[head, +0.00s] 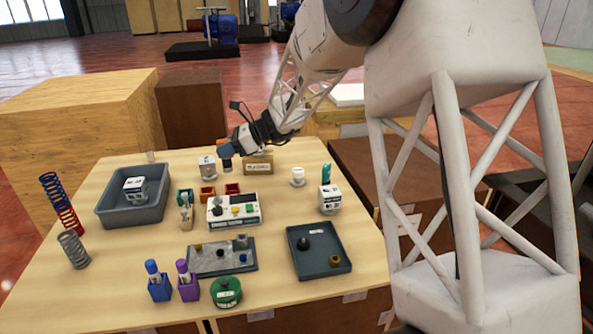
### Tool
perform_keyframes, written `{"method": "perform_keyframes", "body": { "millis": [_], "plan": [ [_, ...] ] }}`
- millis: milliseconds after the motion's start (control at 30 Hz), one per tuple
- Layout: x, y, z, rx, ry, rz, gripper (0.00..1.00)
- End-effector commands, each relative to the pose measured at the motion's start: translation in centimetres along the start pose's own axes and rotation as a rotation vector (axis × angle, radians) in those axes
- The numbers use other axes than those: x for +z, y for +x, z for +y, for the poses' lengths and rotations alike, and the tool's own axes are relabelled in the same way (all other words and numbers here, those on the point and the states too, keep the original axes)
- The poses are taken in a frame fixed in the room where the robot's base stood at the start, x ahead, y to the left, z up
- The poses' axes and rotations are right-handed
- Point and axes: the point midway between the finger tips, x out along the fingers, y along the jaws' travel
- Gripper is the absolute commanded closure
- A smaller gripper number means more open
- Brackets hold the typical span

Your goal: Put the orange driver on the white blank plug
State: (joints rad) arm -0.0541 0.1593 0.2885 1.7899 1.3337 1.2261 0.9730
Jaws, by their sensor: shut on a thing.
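My gripper (228,152) is over the back of the table, left of the cardboard box. It is shut on a small orange thing, which looks like the orange driver (221,144); the fingers hide part of it. The held thing appears to be above the tabletop. A small white stepped cylinder, likely the white blank plug (297,174), stands upright at the back right, apart from my gripper.
A grey bin (105,213) is at left, and small coloured bins and a button box (220,223) are in the middle. Trays, coil springs and a green round container (227,296) lie nearer.

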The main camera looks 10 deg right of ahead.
Motion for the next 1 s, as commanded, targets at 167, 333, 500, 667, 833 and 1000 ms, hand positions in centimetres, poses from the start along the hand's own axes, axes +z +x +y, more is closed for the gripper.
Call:
{"method": "perform_keyframes", "body": {
  "millis": [167,333,500,667,833,1000],
  "plan": [
    [-1.7,-4.9,1.2,-0.056,0.023,0.000,1.00],
    [-3.3,-9.0,2.7,-0.107,0.044,0.000,1.00],
    [-4.9,-12.9,4.4,-0.158,0.065,0.000,1.00],
    [-6.4,-16.2,6.3,-0.204,0.085,0.000,1.00],
    [-7.7,-19.0,8.1,-0.247,0.103,0.000,1.00],
    [-8.4,-20.6,9.3,-0.273,0.114,0.000,1.00]
  ]
}}
